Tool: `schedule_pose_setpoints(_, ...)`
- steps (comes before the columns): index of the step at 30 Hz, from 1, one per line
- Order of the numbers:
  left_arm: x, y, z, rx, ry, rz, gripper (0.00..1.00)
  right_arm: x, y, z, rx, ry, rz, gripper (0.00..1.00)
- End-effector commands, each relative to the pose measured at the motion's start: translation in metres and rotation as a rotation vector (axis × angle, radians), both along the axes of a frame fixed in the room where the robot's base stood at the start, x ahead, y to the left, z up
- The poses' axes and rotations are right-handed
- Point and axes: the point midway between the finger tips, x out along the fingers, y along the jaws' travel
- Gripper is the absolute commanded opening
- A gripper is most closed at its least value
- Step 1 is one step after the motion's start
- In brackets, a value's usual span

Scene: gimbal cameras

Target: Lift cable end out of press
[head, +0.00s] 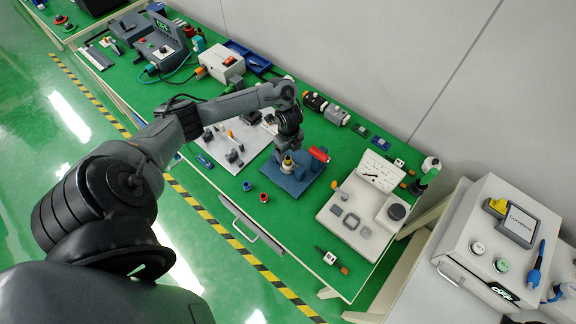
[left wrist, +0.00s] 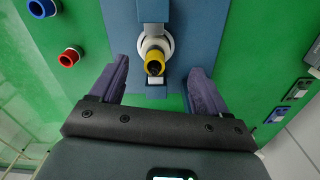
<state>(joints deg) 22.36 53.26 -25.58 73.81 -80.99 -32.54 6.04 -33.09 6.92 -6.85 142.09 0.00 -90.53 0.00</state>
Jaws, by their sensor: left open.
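The press is a blue block (head: 297,179) with a red part (head: 319,154) on the bench, below my left arm. A cable end with a yellow ring (left wrist: 155,62) and a white collar (left wrist: 155,45) sits at the press, under a grey-blue bar. It shows small in the head view (head: 287,161). My left gripper (left wrist: 157,78) is open, its two purple fingers on either side of the yellow ring and apart from it. In the head view my left gripper (head: 288,150) is just over the press and partly hides it. My right gripper is in neither view.
A blue ring (head: 246,186) and a red ring (head: 263,198) stand left of the press. A white board (head: 232,140) with grey parts lies behind them. A pale fixture (head: 350,215) stands to the right. The bench front edge is mostly clear.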

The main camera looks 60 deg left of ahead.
Motion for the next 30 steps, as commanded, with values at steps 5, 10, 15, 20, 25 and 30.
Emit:
schedule_pose_setpoints(5, -0.003, -0.002, -0.013, -0.001, 0.003, 0.001, 0.76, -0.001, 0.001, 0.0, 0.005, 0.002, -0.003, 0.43)
schedule_pose_setpoints(10, -0.006, -0.004, -0.036, -0.001, 0.002, 0.002, 0.76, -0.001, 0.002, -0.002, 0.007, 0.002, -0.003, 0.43)
schedule_pose_setpoints(15, -0.006, -0.004, -0.051, -0.001, 0.002, 0.001, 0.76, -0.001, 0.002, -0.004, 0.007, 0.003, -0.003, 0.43)
schedule_pose_setpoints(20, -0.006, -0.004, -0.053, 0.0, 0.001, 0.0, 0.76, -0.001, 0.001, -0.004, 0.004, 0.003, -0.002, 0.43)
schedule_pose_setpoints(25, -0.006, -0.004, -0.053, 0.0, 0.001, 0.0, 0.7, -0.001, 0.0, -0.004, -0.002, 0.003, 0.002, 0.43)
schedule_pose_setpoints(30, -0.006, -0.004, -0.053, 0.0, 0.001, 0.0, 0.44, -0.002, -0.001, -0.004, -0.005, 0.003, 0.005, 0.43)
